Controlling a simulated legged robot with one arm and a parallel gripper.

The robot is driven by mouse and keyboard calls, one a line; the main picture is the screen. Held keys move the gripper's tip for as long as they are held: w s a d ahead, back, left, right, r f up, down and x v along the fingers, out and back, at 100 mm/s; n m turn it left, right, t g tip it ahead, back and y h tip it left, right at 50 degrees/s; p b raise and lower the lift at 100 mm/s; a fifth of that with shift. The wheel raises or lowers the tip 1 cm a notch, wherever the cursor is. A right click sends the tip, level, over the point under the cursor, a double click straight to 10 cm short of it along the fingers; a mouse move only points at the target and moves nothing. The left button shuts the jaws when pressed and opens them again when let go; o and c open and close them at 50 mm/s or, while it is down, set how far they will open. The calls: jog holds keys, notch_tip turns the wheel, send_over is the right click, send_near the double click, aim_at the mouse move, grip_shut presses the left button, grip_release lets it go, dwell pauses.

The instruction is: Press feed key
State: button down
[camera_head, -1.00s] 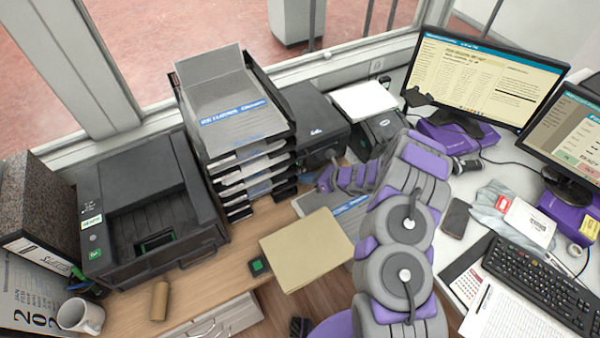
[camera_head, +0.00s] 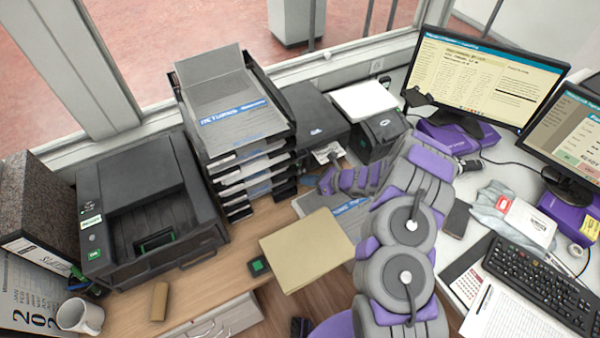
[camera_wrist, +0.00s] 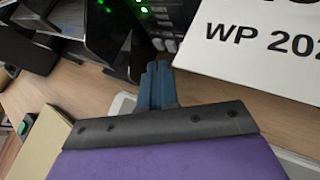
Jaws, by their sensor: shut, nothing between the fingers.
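A black label printer (camera_head: 315,118) stands behind my forearm in the head view. A printed white label (camera_head: 326,152) sticks out of its front. The wrist view shows part of a black device front (camera_wrist: 178,12) with green lights and several small grey keys (camera_wrist: 160,17); I cannot read which is the feed key. My gripper (camera_wrist: 157,66) is shut and empty, its blue fingertips just below the lowest keys. I cannot tell whether they touch. A white printed sheet reading "WP 202" (camera_wrist: 255,50) lies close on the right in the wrist view.
A paper tray stack (camera_head: 240,110) and a large dark printer (camera_head: 150,205) stand to the left. A tan envelope (camera_head: 305,250) and a small green-topped box (camera_head: 259,266) lie in front. Monitors (camera_head: 485,75) and a keyboard (camera_head: 540,285) fill the right side.

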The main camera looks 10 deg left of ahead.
jog(key=shift+s+d+p, duration=0.15)
jog(key=shift+s+d, duration=0.4)
jog(key=shift+s, duration=0.3)
jog(key=shift+s+d+p, duration=0.15)
jog(key=shift+s+d, duration=0.45)
jog(key=shift+s, duration=0.25)
jog(key=shift+s+d+p, duration=0.15)
jog(key=shift+s+d, duration=0.4)
jog(key=shift+s, duration=0.3)
jog(key=s+a+r+n+g, duration=0.25)
jog(key=s+r+n, duration=0.2)
jog(key=r, duration=0.45)
jog(key=s+a+r+n+g, duration=0.25)
jog(key=s+r+n, duration=0.2)
jog(key=r, duration=0.45)
jog(key=s+a+r+n+g, duration=0.1)
jog(key=s+a+r+n, duration=0.25)
jog(key=r+n, duration=0.4)
jog(key=s+d+r+n+h, duration=0.4)
jog(key=s+d+h, duration=0.1)
jog(key=s+d, duration=0.6)
jog(key=s+d+r+n+h, duration=0.4)
jog(key=s+d, duration=0.7)
jog(key=s, duration=0.3)
jog(key=r+h, duration=0.1)
jog(key=h, duration=0.1)
jog(key=shift+d+h, duration=0.15)
jog(key=shift+h, duration=0.15)
jog(key=shift+r, duration=0.1)
